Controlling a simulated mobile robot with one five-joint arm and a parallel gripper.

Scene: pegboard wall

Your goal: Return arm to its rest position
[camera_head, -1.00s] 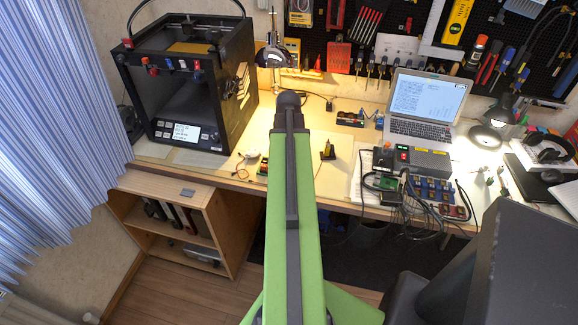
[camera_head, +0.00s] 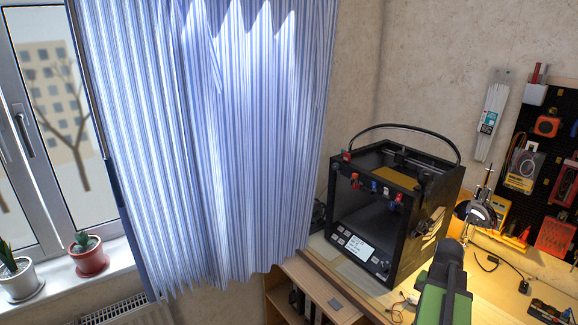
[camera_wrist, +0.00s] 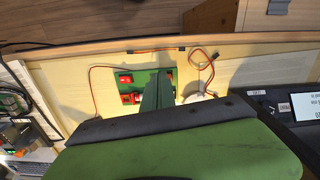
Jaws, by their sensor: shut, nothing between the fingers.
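My green arm (camera_head: 443,301) with its dark upper end shows at the lower right of the head view, in front of the workbench. My gripper is not clearly visible there. In the wrist view, my gripper (camera_wrist: 158,74) shows as a narrow dark green pair of fingers beyond the wide green and black body. The fingers are shut with nothing between them. They appear over a green board with red blocks (camera_wrist: 125,79) on the bench. I cannot tell the height between them.
A black 3D printer (camera_head: 392,205) stands on the bench left of my arm. A lamp (camera_head: 481,213) is behind it. The pegboard (camera_head: 535,178) is at right. A striped curtain (camera_head: 215,140) and potted plants (camera_head: 88,256) are at left. A wooden shelf (camera_head: 318,290) is below the bench.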

